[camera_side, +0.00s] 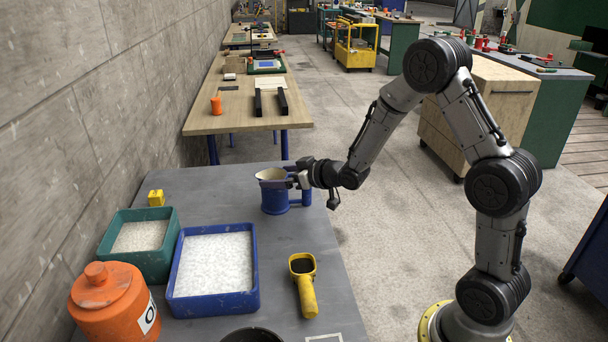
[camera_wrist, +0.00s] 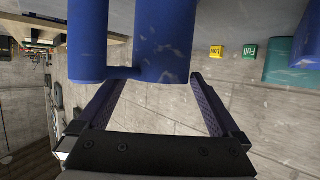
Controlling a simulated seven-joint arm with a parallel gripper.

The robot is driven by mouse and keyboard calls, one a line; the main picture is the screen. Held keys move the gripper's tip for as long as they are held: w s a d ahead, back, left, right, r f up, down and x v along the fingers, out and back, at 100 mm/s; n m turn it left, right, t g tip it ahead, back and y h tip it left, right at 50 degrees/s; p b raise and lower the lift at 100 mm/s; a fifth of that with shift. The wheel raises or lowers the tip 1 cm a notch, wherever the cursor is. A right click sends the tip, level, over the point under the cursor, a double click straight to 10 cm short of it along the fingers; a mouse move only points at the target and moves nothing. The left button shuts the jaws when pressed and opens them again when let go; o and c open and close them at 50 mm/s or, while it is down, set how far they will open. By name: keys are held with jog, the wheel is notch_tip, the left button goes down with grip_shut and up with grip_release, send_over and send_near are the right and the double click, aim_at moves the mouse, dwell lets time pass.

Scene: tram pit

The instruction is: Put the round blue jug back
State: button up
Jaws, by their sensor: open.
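The round blue jug (camera_side: 274,201) stands upright on the grey table, near its far right part. It has a pale inside at the top and a blue handle (camera_side: 307,196) on its right. My gripper (camera_side: 294,182) is at the jug's upper right, by the handle side. In the wrist view the jug (camera_wrist: 168,40) and its upright handle (camera_wrist: 88,42) fill the top middle. My open gripper (camera_wrist: 158,79) has one finger on each side of the lower picture, its tips close to the jug. I cannot tell whether the fingers touch it.
A blue tray (camera_side: 254,285) and a teal tray (camera_side: 163,266), both with white granules, stand left. An orange jar (camera_side: 112,305), a yellow scoop (camera_side: 306,295) and a dark round vessel (camera_side: 252,335) are nearer. A yellow cube (camera_side: 155,198) is far left. A white outline (camera_side: 325,337) marks the front edge.

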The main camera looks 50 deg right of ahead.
jog(key=s+a+r+g+h, duration=0.1)
jog(key=s+r+g, duration=0.1)
jog(key=s+r, duration=0.5)
jog(key=s+a+r+g+h, duration=0.1)
jog(key=s+a+r+g, duration=0.15)
jog(key=s, duration=0.95)
jog(key=s+a+g+y, duration=0.1)
jog(key=s+a, duration=0.2)
jog(key=s, duration=0.5)
jog(key=s+a+g+y, duration=0.1)
jog(key=s+a+g, duration=0.1)
jog(key=s, duration=0.6)
jog(key=shift+s+a+r, duration=0.25)
jog(key=shift+a+r, duration=0.15)
jog(key=shift+g, duration=0.25)
